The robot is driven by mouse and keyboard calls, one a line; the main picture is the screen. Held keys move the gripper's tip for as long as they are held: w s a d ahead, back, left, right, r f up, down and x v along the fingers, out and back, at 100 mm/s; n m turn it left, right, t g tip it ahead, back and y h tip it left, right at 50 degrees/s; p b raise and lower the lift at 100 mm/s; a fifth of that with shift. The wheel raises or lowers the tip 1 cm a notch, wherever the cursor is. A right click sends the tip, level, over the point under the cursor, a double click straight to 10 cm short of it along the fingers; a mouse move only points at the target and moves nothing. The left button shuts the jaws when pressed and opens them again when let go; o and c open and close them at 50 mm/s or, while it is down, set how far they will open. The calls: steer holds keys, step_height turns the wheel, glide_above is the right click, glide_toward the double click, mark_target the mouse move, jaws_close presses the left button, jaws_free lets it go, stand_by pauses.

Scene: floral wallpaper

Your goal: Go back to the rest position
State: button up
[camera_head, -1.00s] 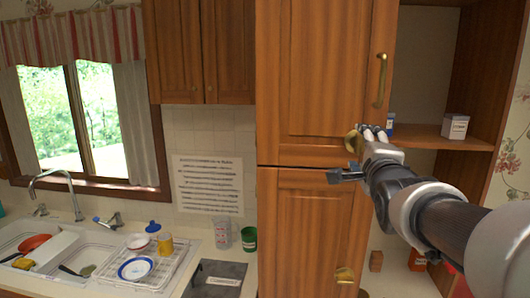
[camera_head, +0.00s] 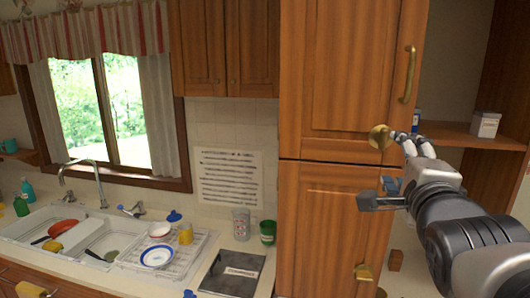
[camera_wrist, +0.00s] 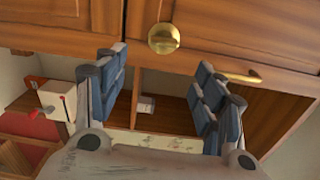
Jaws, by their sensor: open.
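My gripper (camera_head: 398,172) is in front of the tall wooden cabinet at the right of the head view. Its two fingers stand wide apart in the wrist view (camera_wrist: 163,105), with nothing between them. A round brass knob (camera_head: 380,137) sits on the upper cabinet door just above and behind the gripper. The knob also shows in the wrist view (camera_wrist: 164,38), ahead of the fingertips and apart from them. The wooden cabinet door (camera_head: 335,75) has a vertical brass handle (camera_head: 409,75).
Open shelves stand right of the door, with a small white box (camera_head: 485,124) on one shelf (camera_head: 460,133). To the left are a sink (camera_head: 60,235), a dish rack (camera_head: 170,262), a green cup (camera_head: 267,232) and a dark board (camera_head: 232,272) on the counter.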

steer(key=s+a+f+n+g+y+b, duration=0.1)
steer(key=s+a+f+n+g+b, duration=0.3)
steer(key=f, duration=0.9)
steer(key=s+a+f+n+g+y+b, duration=0.2)
steer(key=s+a+f+n+g+b, duration=0.2)
steer(key=s+f+n, duration=0.6)
steer(key=s+a+f+n+g+y+b, duration=0.2)
steer(key=s+a+f+n+g+b, duration=0.2)
steer(key=s+f+n, duration=0.4)
step_height(320, 180, down, 8)
steer(key=shift+s+a+r+g, duration=0.1)
steer(key=shift+s+a+g, duration=0.2)
steer(key=shift+a, duration=0.6)
